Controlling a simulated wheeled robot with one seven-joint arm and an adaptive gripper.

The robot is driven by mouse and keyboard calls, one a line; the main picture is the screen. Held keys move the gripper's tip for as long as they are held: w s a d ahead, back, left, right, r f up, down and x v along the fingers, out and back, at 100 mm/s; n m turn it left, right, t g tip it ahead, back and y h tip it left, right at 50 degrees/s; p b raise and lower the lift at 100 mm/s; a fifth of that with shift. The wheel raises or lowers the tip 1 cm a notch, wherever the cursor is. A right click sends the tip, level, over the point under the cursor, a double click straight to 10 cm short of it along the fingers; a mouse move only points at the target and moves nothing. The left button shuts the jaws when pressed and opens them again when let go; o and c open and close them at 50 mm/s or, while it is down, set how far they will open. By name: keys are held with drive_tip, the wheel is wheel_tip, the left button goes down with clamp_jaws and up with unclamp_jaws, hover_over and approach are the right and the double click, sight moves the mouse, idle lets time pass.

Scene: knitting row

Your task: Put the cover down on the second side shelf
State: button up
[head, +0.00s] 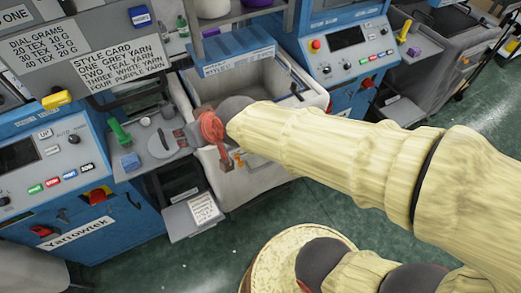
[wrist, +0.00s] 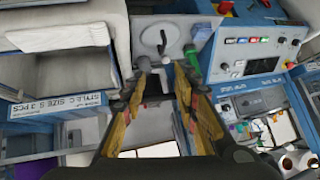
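A round pale grey cover (head: 162,143) lies on the grey side shelf (head: 140,178) between the left machine and the white bin. In the wrist view the cover (wrist: 153,35) shows flat, with a dark curved handle (wrist: 163,43). My gripper (head: 182,139) reaches in from the right at the cover's right edge. In the wrist view my gripper (wrist: 161,68) has its two fingers apart, with the tips just short of the handle. Nothing shows clamped between them. Whether a fingertip touches the cover cannot be told.
A green lever-like part (head: 119,131) and a small blue block (head: 130,162) sit on the shelf left of the cover. The open white bin (head: 245,85) stands behind my gripper. A round stool-like top (head: 275,255) is near my arm.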

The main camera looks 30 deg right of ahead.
drive_tip(key=s+d+r+m+g+h, duration=0.1)
drive_tip(key=s+d+r+g+h, duration=0.1)
drive_tip(key=s+d, duration=0.9)
drive_tip(key=s+g+h, duration=0.1)
drive_tip(key=s, duration=0.3)
drive_tip(key=shift+s+d+r, duration=0.25)
drive_tip(key=shift+d, duration=0.15)
